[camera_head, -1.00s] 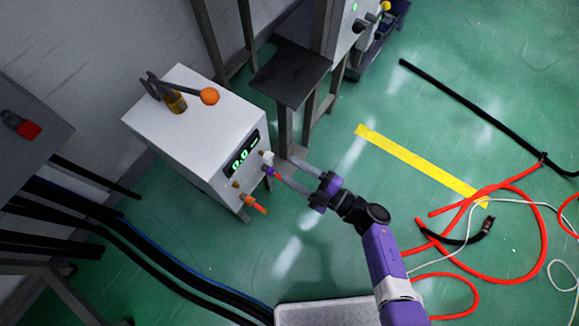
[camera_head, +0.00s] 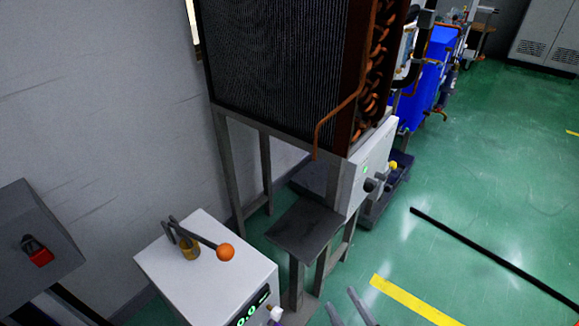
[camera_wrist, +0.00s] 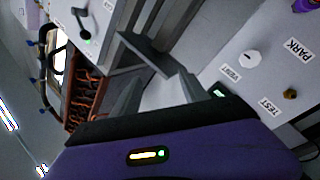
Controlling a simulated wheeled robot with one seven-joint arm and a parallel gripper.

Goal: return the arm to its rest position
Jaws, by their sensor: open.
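My gripper (camera_head: 342,299) shows only as two grey fingers at the bottom edge of the head view, spread apart and empty. They stand right of the white box (camera_head: 205,262) and its white knob (camera_head: 276,313), with a gap in the picture. In the wrist view my gripper (camera_wrist: 135,75) has both grey fingers apart with nothing between them. A pale panel with a white knob (camera_wrist: 252,58), a brass knob (camera_wrist: 290,93) and labels such as PARK and TEST is at the right there. The rest of my arm is out of the head view.
The box has a lever with an orange ball (camera_head: 225,252) on top. A dark shelf (camera_head: 305,228) and a tall finned unit with copper pipes (camera_head: 275,70) stand behind. A grey box with a red switch (camera_head: 40,256) is at left. Green floor lies open at right, with a black bar (camera_head: 480,252).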

